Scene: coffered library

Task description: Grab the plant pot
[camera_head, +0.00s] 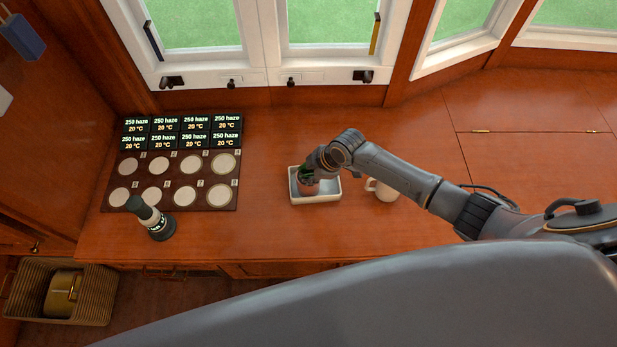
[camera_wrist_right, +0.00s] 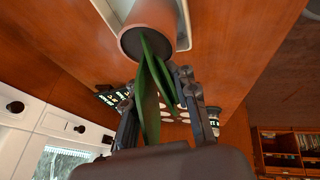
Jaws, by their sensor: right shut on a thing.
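The plant pot (camera_head: 308,188) is a small terracotta pot with green leaves. It is at the white rectangular tray (camera_head: 328,199) on the wooden counter. My right gripper (camera_head: 308,173) is over the pot from above and hides part of the plant. In the right wrist view the pot (camera_wrist_right: 148,32) is at the top, its leaves (camera_wrist_right: 150,95) running back between the two fingers of the right gripper (camera_wrist_right: 158,82). The gripper is shut on the plant. I cannot tell whether the pot touches the tray. My left gripper is not in view.
A white mug (camera_head: 384,190) stands just right of the tray, under my right arm. A panel with round pads and displays (camera_head: 180,165) lies at the left, with a dark green and white device (camera_head: 152,218) at its front edge. Windows line the back.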

